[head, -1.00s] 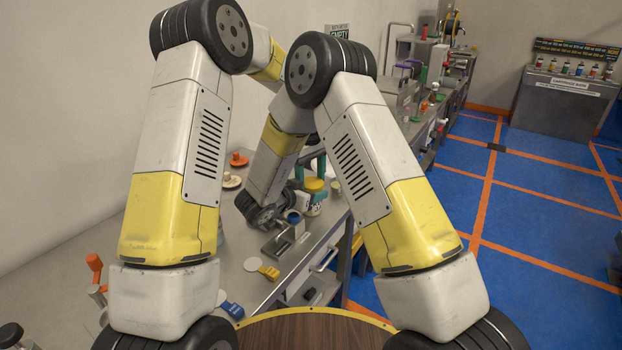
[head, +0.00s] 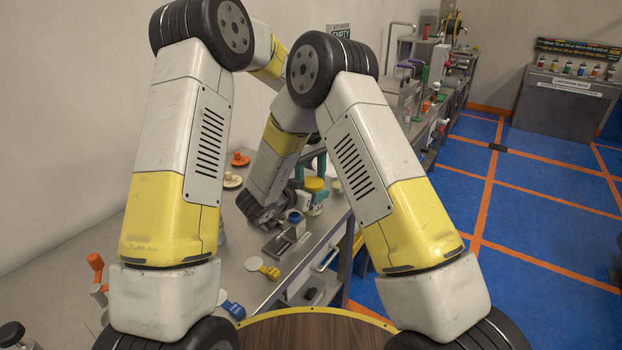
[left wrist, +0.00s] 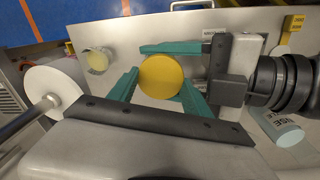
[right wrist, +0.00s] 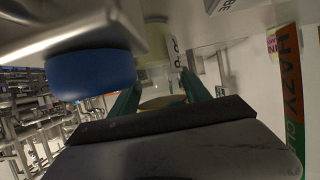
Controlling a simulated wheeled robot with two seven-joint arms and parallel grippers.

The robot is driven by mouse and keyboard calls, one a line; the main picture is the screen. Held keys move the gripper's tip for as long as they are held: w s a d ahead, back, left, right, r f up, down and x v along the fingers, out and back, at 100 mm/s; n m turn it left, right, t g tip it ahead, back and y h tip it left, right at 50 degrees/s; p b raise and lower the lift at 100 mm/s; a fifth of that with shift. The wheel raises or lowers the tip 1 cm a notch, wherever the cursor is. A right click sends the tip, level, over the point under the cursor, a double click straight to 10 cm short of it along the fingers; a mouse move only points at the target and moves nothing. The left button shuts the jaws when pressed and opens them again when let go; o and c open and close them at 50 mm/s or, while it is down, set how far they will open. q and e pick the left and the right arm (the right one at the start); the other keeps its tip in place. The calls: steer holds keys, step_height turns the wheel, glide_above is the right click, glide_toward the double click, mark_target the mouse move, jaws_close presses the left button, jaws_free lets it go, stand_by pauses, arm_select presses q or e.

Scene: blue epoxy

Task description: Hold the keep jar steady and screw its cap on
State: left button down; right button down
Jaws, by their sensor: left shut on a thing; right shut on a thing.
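The keep jar (head: 317,203), pale with a dark printed label, stands upright at the bench's right edge, partly hidden. The round yellow cap (left wrist: 160,76) is on top of the jar; it also shows in the head view (head: 314,184). How far it is threaded I cannot tell. My left gripper (left wrist: 160,88) is over the cap from above, its teal fingers shut on the cap's sides. My right gripper (right wrist: 160,97) comes in from the side below the cap, its teal fingers shut on the jar.
A blue-topped item (head: 295,217) stands on a metal fixture close to my right gripper; its blue top is near in the right wrist view (right wrist: 90,75). Orange and cream knobs (head: 239,159) sit farther left.

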arm_select(q)
steer(key=shift+w+r, duration=0.1)
stand_by(0.7)
steer(key=shift+d+f, duration=0.1)
steer(key=shift+f, duration=0.4)
steer(key=shift+f, duration=0.3)
arm_select(e)
steer(key=shift+r, duration=0.15)
arm_select(q)
steer(key=c, duration=0.8)
jaws_free()
arm_select(e)
steer(key=shift+w, duration=0.1)
arm_select(q)
steer(key=shift+r, duration=2.2)
steer(key=shift+c, duration=0.2)
